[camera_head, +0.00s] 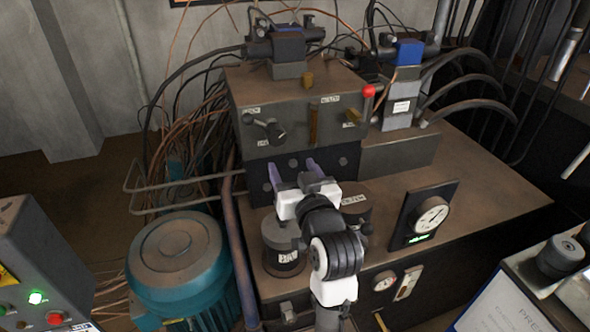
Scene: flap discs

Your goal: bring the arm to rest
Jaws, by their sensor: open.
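My gripper (293,173) is in the middle of the camera_head view, at the end of my white and black arm (333,250). Its two purple fingers stand apart, with nothing seen between them. The fingers point away from me toward the dark lower face of the machine's valve block (300,115). I cannot tell whether the fingertips touch that face. The arm reaches in from the bottom of the view, over the machine's top plate (470,190).
A dark cylinder (283,240) stands close left of my arm. A gauge panel (430,215) stands to the right. A red-knobbed lever (368,92) is on the block. A teal motor (180,265), bent pipes (185,185) and loose cables are at left. The plate's right side is clear.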

